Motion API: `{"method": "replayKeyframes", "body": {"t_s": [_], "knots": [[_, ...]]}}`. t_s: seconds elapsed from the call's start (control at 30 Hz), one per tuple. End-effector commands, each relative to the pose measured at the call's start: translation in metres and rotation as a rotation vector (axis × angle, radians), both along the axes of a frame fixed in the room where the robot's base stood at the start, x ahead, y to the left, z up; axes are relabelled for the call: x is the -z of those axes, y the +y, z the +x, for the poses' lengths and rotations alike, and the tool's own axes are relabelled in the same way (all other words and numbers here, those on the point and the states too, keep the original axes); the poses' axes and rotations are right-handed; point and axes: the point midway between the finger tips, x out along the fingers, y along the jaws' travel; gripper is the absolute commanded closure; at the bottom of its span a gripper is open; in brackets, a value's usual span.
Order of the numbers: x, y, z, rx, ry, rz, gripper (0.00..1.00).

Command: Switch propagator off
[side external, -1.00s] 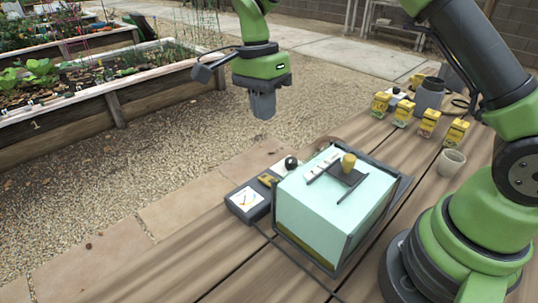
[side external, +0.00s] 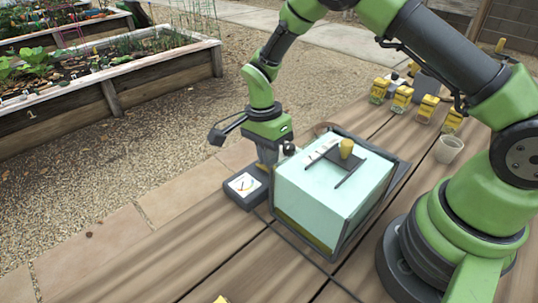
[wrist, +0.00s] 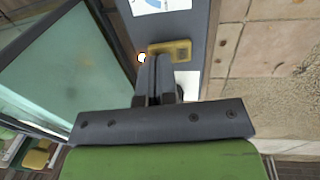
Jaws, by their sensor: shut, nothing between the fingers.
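The propagator (side external: 325,205) is a clear pale-green box in a dark frame with a yellow knob on its lid. My gripper (side external: 267,172) is shut and empty, pointing down at the control box behind the dial. In the wrist view my closed fingertips (wrist: 160,60) are right beside a yellow switch (wrist: 172,48) and partly overlap it. I cannot tell if they touch it. A small white light (wrist: 141,57) glows next to the switch.
Several yellow packets (side external: 402,98) and a pale pot (side external: 449,148) stand on the wooden table (side external: 210,265) behind and right of the propagator. The propagator's wall (wrist: 60,70) is close to my fingers. The table's front is mostly clear.

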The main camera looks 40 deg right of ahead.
Motion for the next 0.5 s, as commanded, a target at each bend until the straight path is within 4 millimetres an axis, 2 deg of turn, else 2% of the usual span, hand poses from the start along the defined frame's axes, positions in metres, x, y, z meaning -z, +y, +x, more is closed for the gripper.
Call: {"method": "replayKeyframes", "body": {"t_s": [0.5], "knots": [[0.0108,-0.0001,-0.0036,0.000,0.003,-0.001,1.00]]}}
